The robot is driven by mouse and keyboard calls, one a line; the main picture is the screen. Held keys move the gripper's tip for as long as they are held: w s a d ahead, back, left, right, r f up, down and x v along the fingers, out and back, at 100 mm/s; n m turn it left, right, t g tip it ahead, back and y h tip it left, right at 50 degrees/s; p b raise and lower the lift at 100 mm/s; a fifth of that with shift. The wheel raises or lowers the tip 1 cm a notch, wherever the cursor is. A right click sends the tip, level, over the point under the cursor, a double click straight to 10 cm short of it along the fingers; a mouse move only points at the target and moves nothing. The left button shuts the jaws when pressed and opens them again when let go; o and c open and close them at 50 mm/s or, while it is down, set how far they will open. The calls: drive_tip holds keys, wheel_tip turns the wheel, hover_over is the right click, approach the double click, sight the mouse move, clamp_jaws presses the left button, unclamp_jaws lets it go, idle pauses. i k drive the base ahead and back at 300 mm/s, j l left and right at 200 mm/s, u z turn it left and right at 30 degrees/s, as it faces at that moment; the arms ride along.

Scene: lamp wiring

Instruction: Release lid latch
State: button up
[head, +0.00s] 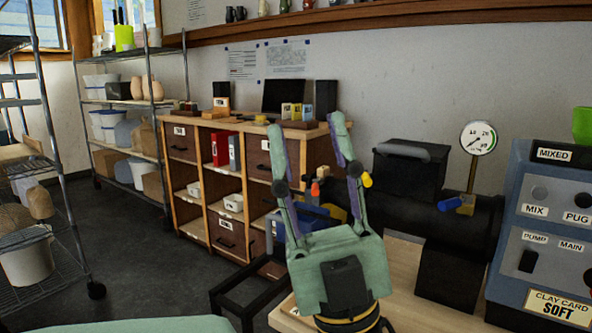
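My gripper (308,128) is in the middle of the head view, pointing up, with its two green fingers spread apart and nothing between them. To its right is a black machine (476,232) with a boxy black lid (409,178) that has a grey bar handle (402,150) on top. The lid looks closed. A small yellow piece (367,180) shows beside the right finger, near the lid's left side. I cannot tell whether it is the latch. The fingers hide part of the area left of the lid, and no latch is clearly visible.
A blue control panel (541,225) stands at the right. Behind are a wooden cabinet (205,133) and metal shelves (46,140). Dark floor (140,262) lies open at the left.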

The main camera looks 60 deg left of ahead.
sight(366, 179)
drive_tip(key=k+u, duration=0.1)
drive_tip(key=u, duration=1.3)
drive_tip(key=i+l+u, duration=0.15)
drive_tip(key=i+l, duration=0.35)
